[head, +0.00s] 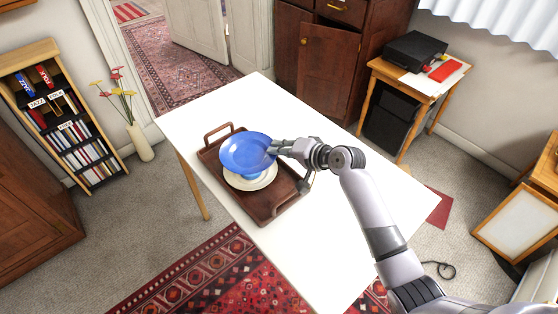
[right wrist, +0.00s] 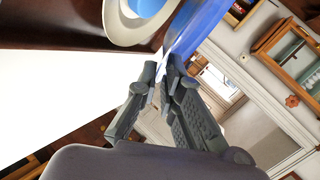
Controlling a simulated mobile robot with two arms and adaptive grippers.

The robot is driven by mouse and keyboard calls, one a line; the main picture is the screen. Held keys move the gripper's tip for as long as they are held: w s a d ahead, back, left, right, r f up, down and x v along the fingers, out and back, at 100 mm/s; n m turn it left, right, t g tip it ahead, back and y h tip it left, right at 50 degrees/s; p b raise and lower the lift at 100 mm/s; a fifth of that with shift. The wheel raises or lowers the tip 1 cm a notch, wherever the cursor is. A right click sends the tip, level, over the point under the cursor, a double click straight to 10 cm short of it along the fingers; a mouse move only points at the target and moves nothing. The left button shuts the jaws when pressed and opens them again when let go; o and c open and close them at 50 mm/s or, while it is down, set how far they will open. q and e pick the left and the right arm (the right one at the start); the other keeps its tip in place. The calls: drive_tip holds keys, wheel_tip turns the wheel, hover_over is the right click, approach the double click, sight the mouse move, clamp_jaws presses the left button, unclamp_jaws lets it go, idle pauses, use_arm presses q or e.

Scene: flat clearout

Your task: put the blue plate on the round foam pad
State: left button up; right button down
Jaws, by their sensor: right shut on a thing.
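My right gripper (head: 275,147) is shut on the rim of the blue plate (head: 243,151) at the plate's right side. In the right wrist view the fingertips (right wrist: 162,75) pinch the edge of the blue plate (right wrist: 196,27). The plate is above a brown tray (head: 287,192), over a round cream dish (head: 262,182) with a smaller blue piece (head: 250,177) on it. These also show as a cream dish (right wrist: 112,24) and a blue piece (right wrist: 147,6) in the wrist view. I cannot make out a round foam pad for certain. My left gripper is out of view.
The tray stands on a white table (head: 315,235), with a raised handle (head: 217,130) at its far end. The table is bare around the tray. A side table with a black device (head: 413,50) stands at back right; a vase (head: 140,141) is on the floor left.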

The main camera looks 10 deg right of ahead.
drive_tip(key=shift+f, duration=0.3)
wheel_tip(320, 180, down, 4)
drive_tip(key=shift+f, duration=0.1)
drive_tip(key=shift+b, duration=0.35)
drive_tip(key=c, duration=2)
unclamp_jaws()
drive_tip(key=shift+f, duration=0.1)
